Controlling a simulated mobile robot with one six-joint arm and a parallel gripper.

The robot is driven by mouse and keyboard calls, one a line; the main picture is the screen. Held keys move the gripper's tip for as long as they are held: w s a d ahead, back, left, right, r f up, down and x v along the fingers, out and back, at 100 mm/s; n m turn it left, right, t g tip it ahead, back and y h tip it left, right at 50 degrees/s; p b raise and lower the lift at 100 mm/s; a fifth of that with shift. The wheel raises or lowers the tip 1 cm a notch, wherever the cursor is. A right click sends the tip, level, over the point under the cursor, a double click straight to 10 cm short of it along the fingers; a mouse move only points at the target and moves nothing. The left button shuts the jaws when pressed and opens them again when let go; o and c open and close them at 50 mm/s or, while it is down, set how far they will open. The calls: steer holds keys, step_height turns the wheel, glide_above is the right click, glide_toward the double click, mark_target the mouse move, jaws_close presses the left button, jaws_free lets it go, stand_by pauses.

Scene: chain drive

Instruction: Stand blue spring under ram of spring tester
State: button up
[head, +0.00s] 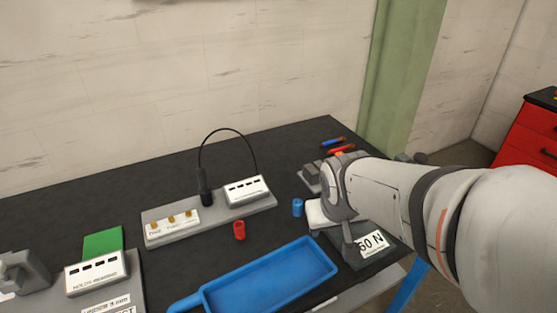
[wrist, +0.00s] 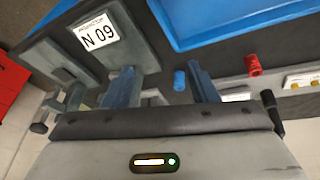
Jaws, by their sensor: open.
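The blue spring (head: 297,207) is a small blue cylinder on the dark bench, just left of my gripper in the head view. In the wrist view the blue spring (wrist: 179,80) shows between my two fingers, nearer the right one, and nothing grips it. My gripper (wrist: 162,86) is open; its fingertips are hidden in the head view. I cannot make out the ram.
A red spring (head: 239,230) stands left of the blue one. A blue tray (head: 270,279) lies in front. A grey board with a cable and brass fittings (head: 160,236) is behind left. A green block (head: 102,244) and another device are at far left.

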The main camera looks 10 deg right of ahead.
steer(key=w+d+f+n+t+p, duration=0.1)
steer(key=w+d+f+t+p, duration=0.2)
steer(key=w, duration=0.8)
steer(key=n+t+y, duration=0.1)
steer(key=n+y, duration=0.1)
steer(key=y, duration=0.2)
glide_toward(298, 203)
steer(key=x, duration=0.4)
steer(key=shift+w+d+f+p, duration=0.1)
steer(key=shift+p, duration=0.2)
steer(key=shift+w+a+f+t, duration=0.3)
steer(key=shift+w+a+f, duration=0.05)
steer(key=shift+f, duration=0.2)
steer(key=shift+x, duration=3.45)
steer(key=shift+d+f, duration=0.1)
steer(key=shift+d, duration=0.05)
steer(key=c, duration=1.1)
steer(key=shift+c, duration=0.2)
